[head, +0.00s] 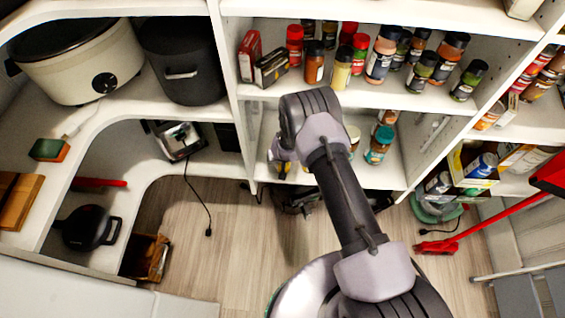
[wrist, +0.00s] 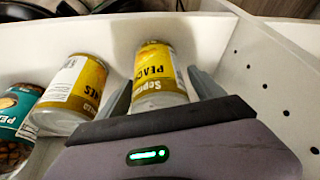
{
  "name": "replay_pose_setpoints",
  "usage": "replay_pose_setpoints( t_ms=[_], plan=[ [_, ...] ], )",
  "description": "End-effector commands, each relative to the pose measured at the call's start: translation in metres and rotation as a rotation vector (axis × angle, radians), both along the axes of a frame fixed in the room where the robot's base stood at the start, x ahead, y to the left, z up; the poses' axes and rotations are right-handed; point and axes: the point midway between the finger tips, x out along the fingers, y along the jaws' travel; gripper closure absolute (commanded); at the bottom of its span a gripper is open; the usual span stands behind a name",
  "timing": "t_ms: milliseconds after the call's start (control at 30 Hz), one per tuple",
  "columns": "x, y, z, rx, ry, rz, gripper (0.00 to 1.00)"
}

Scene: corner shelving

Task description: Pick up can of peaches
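The can of peaches (wrist: 160,72) has a yellow label with dark lettering and shows in the upper middle of the wrist view. My gripper (wrist: 161,80) has one finger on each side of it. The fingers are spread about the can's width, with a slight gap seeming to show on the right. Firm contact cannot be made out. The can's near end is hidden behind my gripper body. In the head view my arm reaches down to the lower shelf and hides most of the gripper and the can.
A second yellow-labelled can (wrist: 76,88) stands close to the left, with a teal can (wrist: 14,112) beyond it. The teal can also shows in the head view (head: 379,147). A white perforated side panel (wrist: 272,80) rises on the right. Several spice jars (head: 385,52) crowd the shelf above.

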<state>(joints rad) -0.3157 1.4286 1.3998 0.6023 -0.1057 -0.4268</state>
Motion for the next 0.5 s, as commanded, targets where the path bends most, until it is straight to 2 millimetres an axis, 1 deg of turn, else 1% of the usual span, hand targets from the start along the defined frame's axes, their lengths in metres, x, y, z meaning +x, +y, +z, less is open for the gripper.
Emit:
replay_pose_setpoints(
  t_ms=[33, 167, 200, 267, 300, 367, 500],
  plan=[
    [-0.0001, 0.0000, 0.0002, 0.000, 0.000, 0.000, 0.35],
    [-0.0002, 0.0001, 0.0001, 0.000, 0.000, 0.000, 0.60],
    [-0.0002, 0.0001, 0.0001, 0.000, 0.000, 0.000, 0.68],
    [-0.0002, 0.0001, 0.0001, 0.000, 0.000, 0.000, 0.80],
    [-0.0002, 0.0001, 0.0001, 0.000, 0.000, 0.000, 0.88],
    [-0.0003, 0.0001, 0.0001, 0.000, 0.000, 0.000, 0.99],
    [0.0001, 0.0001, 0.0004, 0.000, -0.001, 0.000, 1.00]
  ],
)
